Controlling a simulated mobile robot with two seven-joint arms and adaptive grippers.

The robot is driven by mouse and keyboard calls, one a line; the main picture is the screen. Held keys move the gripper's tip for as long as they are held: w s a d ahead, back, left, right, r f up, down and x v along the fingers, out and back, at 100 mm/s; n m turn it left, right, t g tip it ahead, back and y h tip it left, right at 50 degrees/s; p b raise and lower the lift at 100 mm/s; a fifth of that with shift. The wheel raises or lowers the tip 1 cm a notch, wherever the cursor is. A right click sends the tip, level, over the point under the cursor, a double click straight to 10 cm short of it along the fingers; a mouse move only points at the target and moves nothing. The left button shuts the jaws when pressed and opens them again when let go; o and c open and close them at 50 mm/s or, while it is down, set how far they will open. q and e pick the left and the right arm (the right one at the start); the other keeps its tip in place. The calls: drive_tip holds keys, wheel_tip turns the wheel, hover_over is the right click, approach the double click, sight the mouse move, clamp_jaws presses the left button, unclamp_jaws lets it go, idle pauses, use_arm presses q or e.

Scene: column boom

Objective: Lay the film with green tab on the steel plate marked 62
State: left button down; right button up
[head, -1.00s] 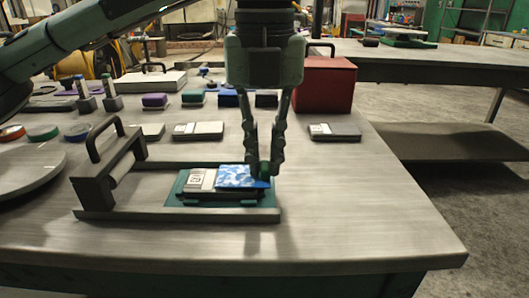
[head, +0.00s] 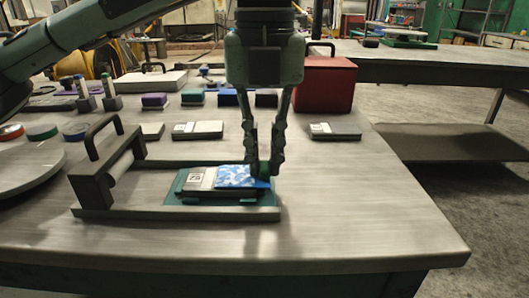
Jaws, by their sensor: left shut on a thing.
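The film (head: 235,176) is a blue-and-white patterned sheet with a green tab (head: 263,169) at its right end. My left gripper (head: 264,172) points straight down and is shut on the green tab. The film lies over the right part of a steel plate (head: 201,178), whose white label shows at the left; its digits are too small to read surely. Whether the film rests fully flat on the plate cannot be told. The plate sits on the teal bed (head: 182,198) of a roller frame. My right gripper is not in view.
The roller frame's handle and roller (head: 108,165) stand left of the plate. Other labelled plates lie behind, at the middle (head: 197,130) and right (head: 335,132). A red box (head: 325,85) stands behind right. The table's front right is clear.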

use_arm(q)
drive_tip(key=c, duration=1.5)
unclamp_jaws()
drive_tip(key=shift+o, duration=0.5)
drive_tip(key=o, duration=0.4)
drive_tip(key=shift+r, duration=0.15)
drive_tip(key=shift+r+p, duration=2.2)
drive_tip(key=shift+r, duration=1.25)
drive_tip(key=shift+s+f, duration=0.1)
